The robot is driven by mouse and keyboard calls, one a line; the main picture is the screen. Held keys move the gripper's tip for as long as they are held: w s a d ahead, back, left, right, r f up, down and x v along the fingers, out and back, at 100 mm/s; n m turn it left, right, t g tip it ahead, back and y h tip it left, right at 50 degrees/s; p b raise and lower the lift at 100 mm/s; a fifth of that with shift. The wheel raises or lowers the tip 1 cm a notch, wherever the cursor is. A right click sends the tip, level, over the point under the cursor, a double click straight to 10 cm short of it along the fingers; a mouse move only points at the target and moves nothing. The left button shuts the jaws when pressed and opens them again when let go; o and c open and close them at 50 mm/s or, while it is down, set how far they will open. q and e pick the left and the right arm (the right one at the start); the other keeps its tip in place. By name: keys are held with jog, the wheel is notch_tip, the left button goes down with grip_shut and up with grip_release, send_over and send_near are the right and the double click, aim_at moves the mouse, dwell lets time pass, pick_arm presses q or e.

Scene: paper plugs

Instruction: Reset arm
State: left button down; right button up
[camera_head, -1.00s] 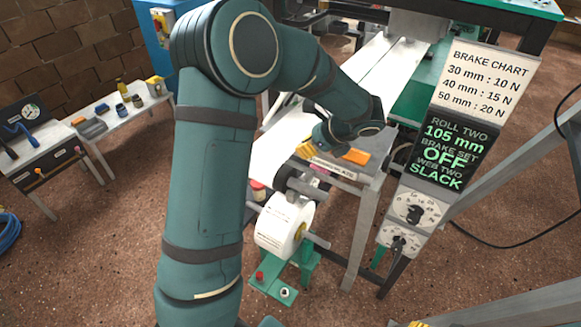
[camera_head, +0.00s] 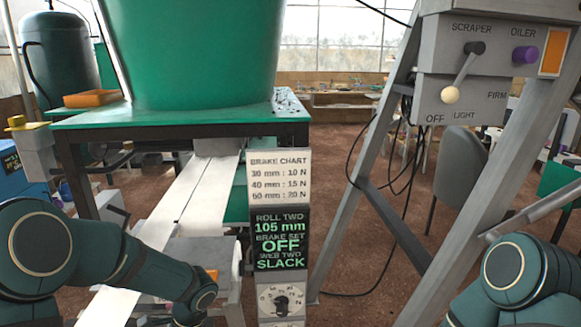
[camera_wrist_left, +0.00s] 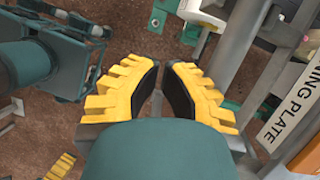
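My left arm (camera_head: 110,260) comes in from the left in the head view, bent low in front of the machine, with its gripper hidden there. In the left wrist view my left gripper (camera_wrist_left: 163,85) shows two yellow ribbed fingers with dark pads. The fingers stand a little apart at the tips, with nothing between them. My right arm (camera_head: 515,285) shows at the lower right of the head view. Its gripper is out of view.
Two white webs (camera_head: 185,205) run down from the machine under a green tub (camera_head: 195,50). A sign panel (camera_head: 281,238) reads roll two 105 mm, brake set off, web two slack. A grey control box (camera_head: 490,90) has a scraper lever. A labelled plate (camera_wrist_left: 290,105) lies right of the left gripper.

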pick_arm(q)
jog(key=s+d+f+n+t+h, duration=0.3)
jog(key=s+d+f+n+h, duration=0.4)
jog(key=s+d+f+n, duration=0.5)
jog(key=d+f+n, duration=0.2)
jog(key=d+n, duration=0.2)
jog(key=shift+s+f+n, duration=0.15)
jog(key=shift+n, duration=0.15)
jog(key=shift+a, duration=0.1)
dwell(0.8)
